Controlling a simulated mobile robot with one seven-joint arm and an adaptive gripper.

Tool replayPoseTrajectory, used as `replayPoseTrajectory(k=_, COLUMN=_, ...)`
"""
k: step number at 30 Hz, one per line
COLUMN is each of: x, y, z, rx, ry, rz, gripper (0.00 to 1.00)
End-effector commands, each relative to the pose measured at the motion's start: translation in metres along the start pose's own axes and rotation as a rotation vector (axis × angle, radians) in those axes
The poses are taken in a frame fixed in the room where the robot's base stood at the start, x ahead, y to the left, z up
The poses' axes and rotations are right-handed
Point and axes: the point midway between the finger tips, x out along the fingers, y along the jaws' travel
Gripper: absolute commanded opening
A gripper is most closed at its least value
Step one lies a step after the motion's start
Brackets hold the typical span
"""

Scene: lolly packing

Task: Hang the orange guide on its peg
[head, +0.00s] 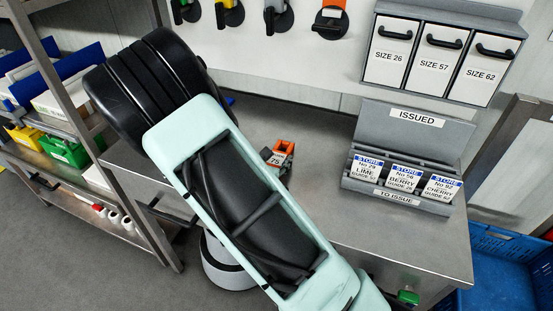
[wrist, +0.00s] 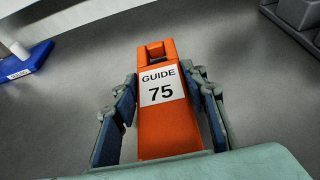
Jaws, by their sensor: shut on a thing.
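The orange guide (wrist: 160,128) is between the two fingers of my gripper (wrist: 163,98) in the wrist view. Its white label reads GUIDE 75, and my gripper is shut on it. In the head view the guide (head: 284,147) shows just past my pale green arm, over the steel bench; my arm hides most of the gripper there. I cannot tell whether the guide touches the bench. On the back wall, a round black holder with an orange part (head: 332,18) is the rightmost of a row, cut by the top edge; its peg is not clear.
Other wall holders carry green, yellow and grey (head: 272,14) parts. A grey ISSUED rack (head: 378,118) with store cards stands on the bench (head: 318,222) at right. SIZE boxes (head: 433,52) hang above it. A shelf unit (head: 150,222) is at left, a blue crate (head: 505,285) at right.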

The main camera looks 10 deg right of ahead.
Motion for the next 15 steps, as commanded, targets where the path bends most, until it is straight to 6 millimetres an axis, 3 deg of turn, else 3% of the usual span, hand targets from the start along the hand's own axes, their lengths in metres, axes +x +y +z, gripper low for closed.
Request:
replayPoseTrajectory(k=4, x=0.0024, y=-0.0001, z=-0.0051, rx=0.001, ry=-0.001, rz=0.000, gripper=0.11)
replayPoseTrajectory(k=5, x=0.0016, y=-0.0001, z=-0.0039, rx=0.000, ry=0.000, rz=0.000, gripper=0.43)
replayPoseTrajectory(k=9, x=0.0013, y=-0.0001, z=-0.0035, rx=0.000, ry=0.000, rz=0.000, gripper=0.57)
replayPoseTrajectory(k=15, x=0.0013, y=-0.0001, z=-0.0034, rx=0.000, ry=0.000, rz=0.000, gripper=0.57)
